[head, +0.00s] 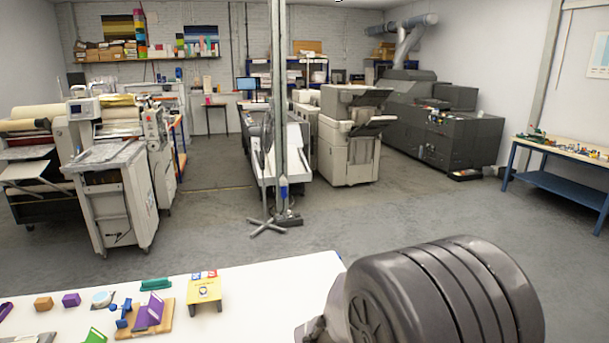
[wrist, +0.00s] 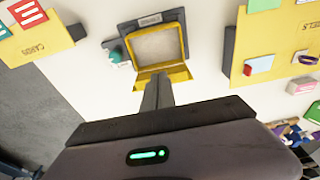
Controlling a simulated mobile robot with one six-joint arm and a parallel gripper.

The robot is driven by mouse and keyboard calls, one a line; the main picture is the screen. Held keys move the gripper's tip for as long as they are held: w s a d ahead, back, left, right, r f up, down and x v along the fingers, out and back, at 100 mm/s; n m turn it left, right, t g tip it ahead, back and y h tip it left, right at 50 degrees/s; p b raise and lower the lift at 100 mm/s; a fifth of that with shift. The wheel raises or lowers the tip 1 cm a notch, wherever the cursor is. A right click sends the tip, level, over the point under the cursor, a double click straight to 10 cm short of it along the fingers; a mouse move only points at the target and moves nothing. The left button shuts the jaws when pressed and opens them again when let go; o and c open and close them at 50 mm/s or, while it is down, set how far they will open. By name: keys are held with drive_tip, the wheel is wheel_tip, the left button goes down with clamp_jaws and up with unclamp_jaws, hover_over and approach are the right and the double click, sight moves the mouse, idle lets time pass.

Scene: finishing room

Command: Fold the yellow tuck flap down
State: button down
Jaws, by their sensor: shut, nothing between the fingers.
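In the wrist view, an open yellow box (wrist: 148,27) with a pale grey inside sits on a white table, against a dark grey holder. Its yellow tuck flap (wrist: 180,74) stands out from the box's near edge, toward me. My gripper (wrist: 158,82) is shut and empty. Its fingertips overlap the near edge of the flap in the picture; I cannot tell whether they touch it. The flap's exact tilt is unclear. The box and my gripper cannot be made out in the head view.
A yellow board (wrist: 38,44) marked CARDS lies left of the box; it also shows in the head view (head: 204,293). Another yellow board (wrist: 285,48) lies right. A teal object (wrist: 115,56) sits beside the box. White table (head: 270,300) shows bare between things.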

drive_tip(key=shift+r, duration=0.1)
wheel_tip(320, 180, up, 10)
drive_tip(key=p, duration=0.7)
drive_tip(key=shift+s, duration=0.2)
drive_tip(key=s+d+m+t+b, duration=0.2)
drive_tip(key=s+d+m+b, duration=0.1)
drive_tip(key=s+b, duration=0.5)
drive_tip(key=s+d+m+t+y+b, duration=0.1)
drive_tip(key=s+d+m+b, duration=0.3)
drive_tip(key=s+b, duration=0.4)
drive_tip(key=d+t+b, duration=0.1)
drive_tip(key=b, duration=0.4)
drive_tip(key=shift+s+d+f+m+y, duration=0.2)
drive_tip(key=shift+s+f+m+y, duration=0.1)
drive_tip(key=shift+f, duration=0.1)
